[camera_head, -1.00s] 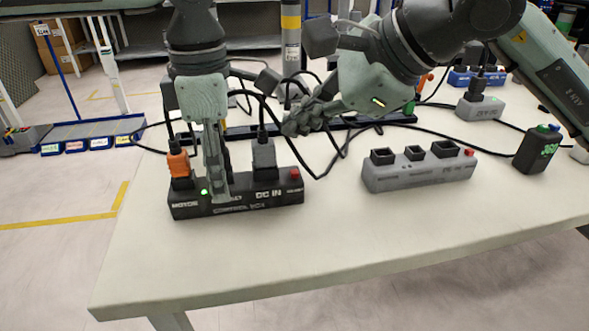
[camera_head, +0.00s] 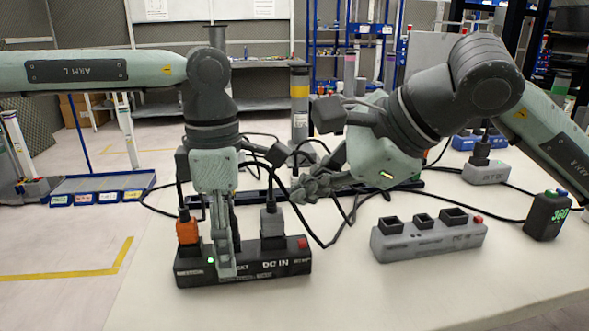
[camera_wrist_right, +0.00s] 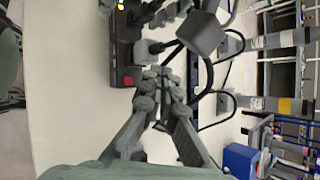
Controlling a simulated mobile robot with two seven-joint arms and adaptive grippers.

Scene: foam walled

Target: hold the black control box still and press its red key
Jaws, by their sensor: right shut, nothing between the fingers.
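The black control box (camera_head: 292,266) lies on the table with its lettered front facing me. Its red key (camera_head: 303,243) is at the right end of the top; it also shows in the right wrist view (camera_wrist_right: 128,81). An orange plug (camera_head: 187,232) and a dark grey plug (camera_head: 271,222) stand in its top, and a small green light glows. My left gripper (camera_head: 229,262) points down, one finger over the box's front and the other behind, closed on it. My right gripper (camera_head: 308,189) is shut and empty, above and behind the red key, apart from it; its fingers (camera_wrist_right: 159,84) also show in the right wrist view.
A grey socket box (camera_head: 430,241) with its own red key lies to the right. Black cables loop behind the control box and near my right gripper. The table front is clear.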

